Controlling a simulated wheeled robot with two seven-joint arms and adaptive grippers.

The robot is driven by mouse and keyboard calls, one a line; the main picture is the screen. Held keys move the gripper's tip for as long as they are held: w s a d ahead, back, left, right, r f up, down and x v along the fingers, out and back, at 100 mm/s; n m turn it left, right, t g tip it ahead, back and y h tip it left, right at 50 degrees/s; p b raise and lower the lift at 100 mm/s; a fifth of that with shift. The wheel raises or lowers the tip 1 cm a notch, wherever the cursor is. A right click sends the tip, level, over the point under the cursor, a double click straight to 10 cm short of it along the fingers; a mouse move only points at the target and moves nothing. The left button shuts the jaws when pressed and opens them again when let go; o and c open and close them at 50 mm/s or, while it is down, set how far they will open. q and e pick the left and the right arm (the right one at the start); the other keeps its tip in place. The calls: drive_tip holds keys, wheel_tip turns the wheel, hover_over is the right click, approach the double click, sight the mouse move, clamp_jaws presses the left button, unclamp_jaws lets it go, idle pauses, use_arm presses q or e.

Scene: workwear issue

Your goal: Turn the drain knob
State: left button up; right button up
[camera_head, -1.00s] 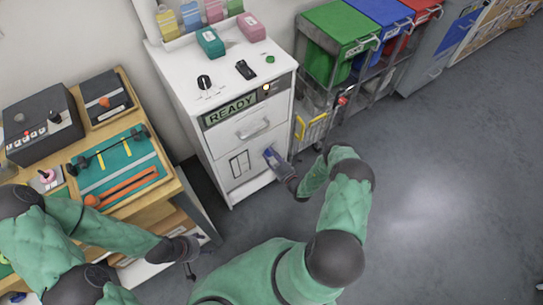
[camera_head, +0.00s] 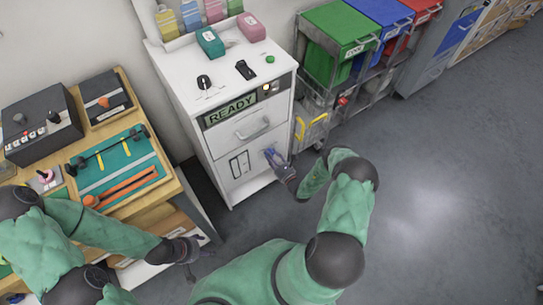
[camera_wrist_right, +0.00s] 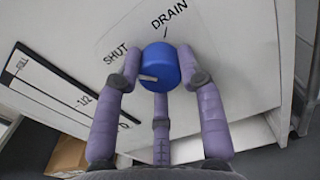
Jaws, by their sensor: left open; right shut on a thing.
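The drain knob (camera_wrist_right: 160,66) is a round blue knob on the white front panel in the right wrist view. Its white mark points left, toward the SHUT side. The word SHUT (camera_wrist_right: 117,51) is at its upper left, and DRAIN (camera_wrist_right: 170,16) is above it. My right gripper (camera_wrist_right: 160,80) has its purple fingers around the knob and is shut on it. In the head view my right gripper (camera_head: 274,160) is at the lower front of the white cabinet (camera_head: 222,143). My left gripper (camera_head: 194,261) is open and empty, low beside the wooden bench.
A level gauge (camera_wrist_right: 62,90) is left of the knob. The floor on the right is clear.

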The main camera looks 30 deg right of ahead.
drive_tip(key=shift+n, duration=0.5)
drive_tip(key=o, duration=1.2)
drive_tip(key=shift+c, duration=0.2)
drive_tip(key=s, duration=1.2)
drive_tip(key=shift+d, duration=0.45)
